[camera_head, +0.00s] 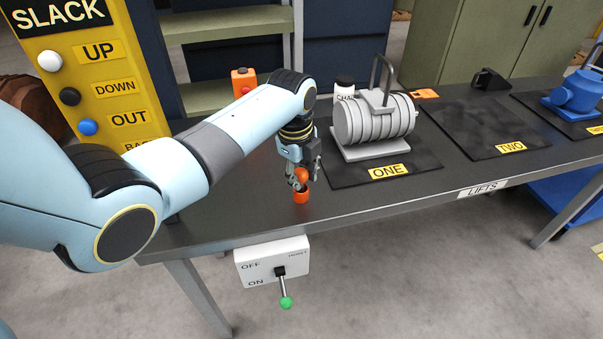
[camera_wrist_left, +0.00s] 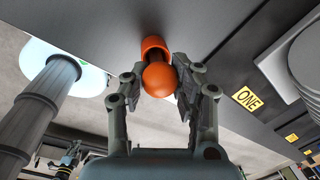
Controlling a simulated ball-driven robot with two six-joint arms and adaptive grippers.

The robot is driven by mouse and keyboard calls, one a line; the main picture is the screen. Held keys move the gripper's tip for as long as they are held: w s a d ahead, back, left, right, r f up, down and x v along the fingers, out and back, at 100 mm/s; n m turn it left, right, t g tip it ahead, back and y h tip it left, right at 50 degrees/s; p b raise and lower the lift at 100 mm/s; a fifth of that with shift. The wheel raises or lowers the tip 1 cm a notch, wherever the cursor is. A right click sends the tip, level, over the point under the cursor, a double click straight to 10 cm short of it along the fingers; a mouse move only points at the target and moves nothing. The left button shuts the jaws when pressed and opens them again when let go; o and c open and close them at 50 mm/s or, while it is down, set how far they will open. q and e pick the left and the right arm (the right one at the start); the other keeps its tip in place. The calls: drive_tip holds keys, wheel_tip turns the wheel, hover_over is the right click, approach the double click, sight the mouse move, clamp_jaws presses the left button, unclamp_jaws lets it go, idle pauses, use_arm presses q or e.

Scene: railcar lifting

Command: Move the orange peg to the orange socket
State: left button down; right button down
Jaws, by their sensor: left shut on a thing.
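The orange peg shows as a round orange knob (camera_head: 302,174) between the fingers of my left gripper (camera_head: 302,181). My left gripper points down and is shut on it. In the left wrist view the knob (camera_wrist_left: 159,79) sits between the two fingertips (camera_wrist_left: 158,82). The orange socket (camera_head: 301,196), a short round cup, stands on the dark table right below the gripper, near the front edge. In the left wrist view the socket's rim (camera_wrist_left: 154,43) shows just beyond the knob.
A grey ribbed drum (camera_head: 375,120) with a handle stands on the mat marked ONE (camera_head: 410,172). A small orange block (camera_head: 243,81) stands behind my left arm. A yellow button panel (camera_head: 90,70) is at left. A lever box (camera_head: 272,262) hangs below the table's front edge.

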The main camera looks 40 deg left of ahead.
use_arm(q)
drive_tip(key=shift+f, duration=0.1)
drive_tip(key=c, duration=1)
unclamp_jaws()
wheel_tip(320, 180, up, 12)
drive_tip(key=s+p, duration=0.1)
drive_tip(key=shift+s, duration=0.2)
drive_tip(key=shift+s, duration=0.1)
